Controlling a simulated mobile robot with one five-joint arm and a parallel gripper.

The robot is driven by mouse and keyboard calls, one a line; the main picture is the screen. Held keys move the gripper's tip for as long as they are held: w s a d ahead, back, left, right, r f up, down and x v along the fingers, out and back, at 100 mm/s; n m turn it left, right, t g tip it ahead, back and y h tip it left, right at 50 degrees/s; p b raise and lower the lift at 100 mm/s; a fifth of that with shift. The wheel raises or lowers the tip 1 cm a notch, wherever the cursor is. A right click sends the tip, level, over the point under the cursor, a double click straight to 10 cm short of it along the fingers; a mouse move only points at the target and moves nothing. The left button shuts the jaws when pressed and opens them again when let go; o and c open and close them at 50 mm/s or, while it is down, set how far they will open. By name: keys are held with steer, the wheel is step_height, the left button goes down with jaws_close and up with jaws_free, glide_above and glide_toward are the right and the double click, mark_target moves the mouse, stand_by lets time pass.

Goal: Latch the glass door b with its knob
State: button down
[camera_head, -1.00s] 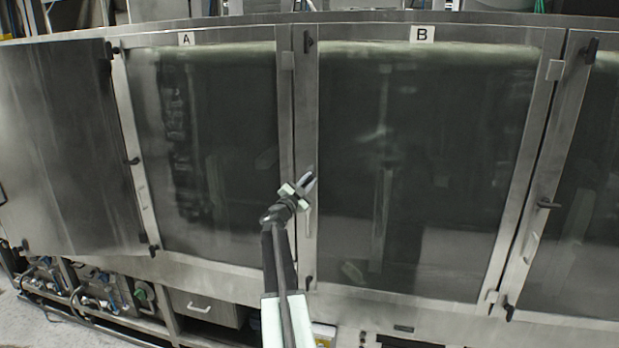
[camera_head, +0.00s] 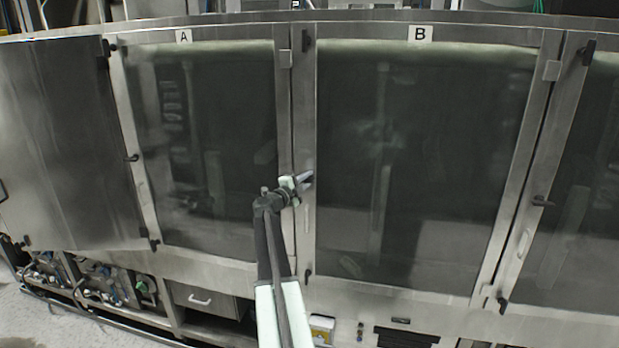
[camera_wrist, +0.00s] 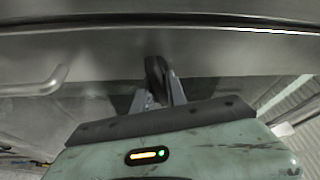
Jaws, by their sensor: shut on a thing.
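Glass door b (camera_head: 420,160) is the large framed pane under the label B in the head view. Its left frame runs beside the post between doors A and B, and the door looks flush with the front. My gripper (camera_head: 305,180) is at that left frame, about halfway up. In the wrist view my gripper (camera_wrist: 160,92) has its two fingers closed on a dark knob (camera_wrist: 155,75), which stands upright between them. In the head view the fingers mostly hide the knob.
Door A (camera_head: 200,150) is left of my gripper. A steel panel (camera_head: 65,150) stands at the far left. A vertical handle (camera_head: 306,219) is just below my gripper, with small dark catches above and below. Another door with a dark knob (camera_head: 542,201) is at the right.

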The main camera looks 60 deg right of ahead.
steer(key=shift+w+a, duration=0.1)
steer(key=shift+w, duration=0.15)
steer(key=c, duration=1.7)
jaws_free()
steer(key=shift+o, duration=1.1)
steer(key=shift+w, duration=0.2)
steer(key=shift+s, duration=0.25)
steer(key=a, duration=0.7)
steer(key=shift+w+a+f+b, duration=0.35)
steer(key=shift+f, duration=0.05)
